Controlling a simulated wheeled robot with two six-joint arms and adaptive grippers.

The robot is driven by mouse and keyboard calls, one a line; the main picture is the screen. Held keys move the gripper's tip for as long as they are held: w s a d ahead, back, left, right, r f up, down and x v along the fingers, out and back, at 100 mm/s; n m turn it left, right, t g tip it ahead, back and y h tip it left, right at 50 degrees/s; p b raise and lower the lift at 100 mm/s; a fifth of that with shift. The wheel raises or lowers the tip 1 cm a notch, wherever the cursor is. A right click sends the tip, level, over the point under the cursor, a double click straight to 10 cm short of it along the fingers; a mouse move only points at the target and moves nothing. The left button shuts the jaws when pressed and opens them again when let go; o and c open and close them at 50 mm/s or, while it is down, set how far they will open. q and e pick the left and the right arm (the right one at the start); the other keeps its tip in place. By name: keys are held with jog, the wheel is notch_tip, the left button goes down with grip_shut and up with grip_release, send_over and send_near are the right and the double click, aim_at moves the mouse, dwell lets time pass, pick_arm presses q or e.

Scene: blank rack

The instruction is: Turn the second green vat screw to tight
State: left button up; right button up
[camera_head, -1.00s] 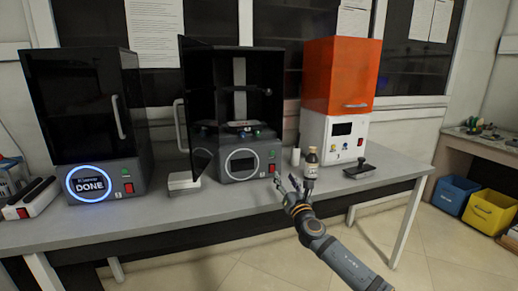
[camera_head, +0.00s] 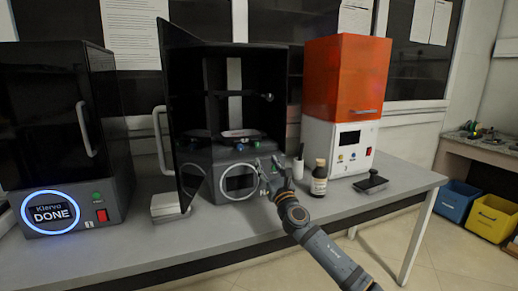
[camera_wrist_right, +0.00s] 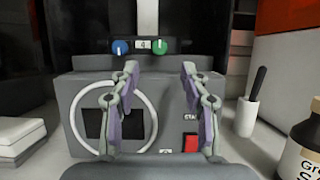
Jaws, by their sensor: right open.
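The middle printer (camera_head: 225,165) stands with its dark door (camera_head: 180,100) swung open to the left. At the front of its vat, the right wrist view shows a green screw (camera_wrist_right: 159,46) and, to its left, a blue screw (camera_wrist_right: 120,47), with a small numbered plate between them. In the head view the green screw (camera_head: 257,144) is tiny, and its turn angle cannot be told. My right gripper (camera_head: 268,164) is open and empty in front of the printer. In the right wrist view its fingertips (camera_wrist_right: 160,70) are spread below the green screw, apart from it. My left gripper is not in view.
A brown bottle (camera_head: 319,183) and a white cup with a black-handled tool (camera_wrist_right: 246,118) stand right of my right gripper. A black tray (camera_head: 372,184) lies farther right, before the orange-topped machine (camera_head: 345,80). A printer reading DONE (camera_head: 60,200) stands left.

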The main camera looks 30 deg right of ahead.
aim_at(258, 147)
jog(key=x, duration=0.7)
jog(key=shift+f+p, duration=0.1)
jog(key=shift+p, duration=0.25)
jog(key=shift+w+d, duration=0.1)
jog(key=shift+w, duration=0.55)
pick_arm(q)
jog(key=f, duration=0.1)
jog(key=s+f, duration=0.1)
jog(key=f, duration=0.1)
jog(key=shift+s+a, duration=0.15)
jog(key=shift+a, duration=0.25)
pick_arm(e)
jog(key=shift+c, duration=0.3)
grip_shut()
